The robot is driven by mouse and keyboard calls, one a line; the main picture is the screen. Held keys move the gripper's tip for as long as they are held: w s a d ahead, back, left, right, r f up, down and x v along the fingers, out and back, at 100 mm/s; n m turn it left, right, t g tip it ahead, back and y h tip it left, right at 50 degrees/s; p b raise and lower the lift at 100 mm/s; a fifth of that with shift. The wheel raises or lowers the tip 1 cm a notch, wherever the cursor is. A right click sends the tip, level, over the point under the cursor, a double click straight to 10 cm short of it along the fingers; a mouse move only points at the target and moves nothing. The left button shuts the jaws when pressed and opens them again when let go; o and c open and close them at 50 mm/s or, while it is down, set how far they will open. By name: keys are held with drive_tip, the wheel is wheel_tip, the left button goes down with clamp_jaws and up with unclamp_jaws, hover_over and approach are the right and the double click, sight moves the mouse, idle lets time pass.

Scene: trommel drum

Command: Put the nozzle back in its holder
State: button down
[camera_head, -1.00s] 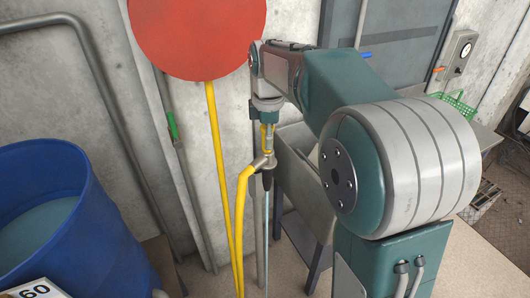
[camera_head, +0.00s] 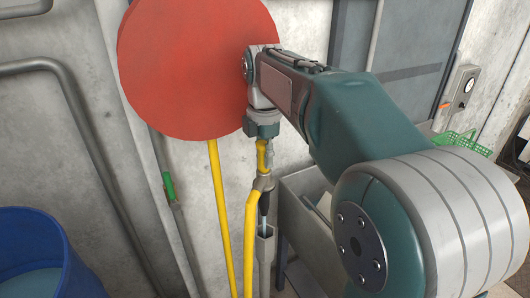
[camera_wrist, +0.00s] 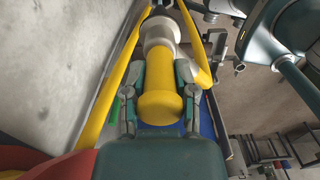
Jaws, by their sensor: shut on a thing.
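The nozzle (camera_head: 263,184) has a yellow grip, a grey metal body with the yellow hose joined at its side, and a dark tip pointing down. My gripper (camera_wrist: 159,98) is shut on the yellow grip, one finger on each side. In the head view my gripper (camera_head: 264,143) is above the nozzle. A slim grey upright with an open top (camera_head: 265,245), which looks like the holder, stands just below the dark tip. The tip appears over its opening; I cannot tell whether it is inside. A thin pale blue line shows there, perhaps water.
A large red disc (camera_head: 190,70) is on the wall left of my gripper, with the yellow hose (camera_head: 221,215) hanging below it. A grey metal basin (camera_head: 308,215) is close on the right. A blue barrel (camera_head: 40,255) stands at lower left. A green-handled valve (camera_head: 168,186) is on a wall pipe.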

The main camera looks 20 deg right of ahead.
sight(266, 180)
drive_tip(key=f, duration=0.5)
drive_tip(key=shift+d+f, duration=0.2)
drive_tip(key=shift+a+f, duration=0.15)
drive_tip(key=shift+f, duration=0.1)
drive_tip(key=shift+s, duration=0.1)
drive_tip(key=shift+f, duration=0.15)
idle(0.5)
drive_tip(key=shift+f, duration=0.25)
drive_tip(key=shift+f, duration=0.15)
idle(0.3)
drive_tip(key=shift+f, duration=1.5)
drive_tip(key=shift+f, duration=0.1)
